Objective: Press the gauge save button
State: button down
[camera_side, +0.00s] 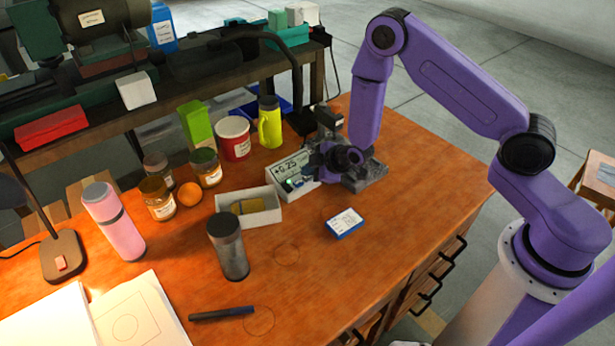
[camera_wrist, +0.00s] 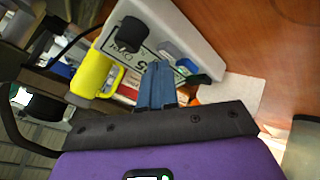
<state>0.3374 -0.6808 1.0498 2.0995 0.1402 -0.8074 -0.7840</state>
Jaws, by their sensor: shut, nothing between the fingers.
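No save label is readable. My gripper (camera_side: 311,177) is down at the gauge's front right. Its blue fingers (camera_wrist: 158,68) are shut and empty, over the display edge beside the buttons. I cannot tell whether they touch.
A grey stand (camera_side: 362,172) is right of the gauge. An open white box (camera_side: 262,218), a blue-and-white packet (camera_side: 344,223) and a dark cylinder (camera_side: 228,246) are nearer. The bench's front right is clear.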

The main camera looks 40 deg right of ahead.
aim_at(310, 179)
jog(key=shift+f, duration=0.25)
dwell(0.6)
jog(key=shift+r, duration=0.8)
jog(key=shift+r, duration=2.5)
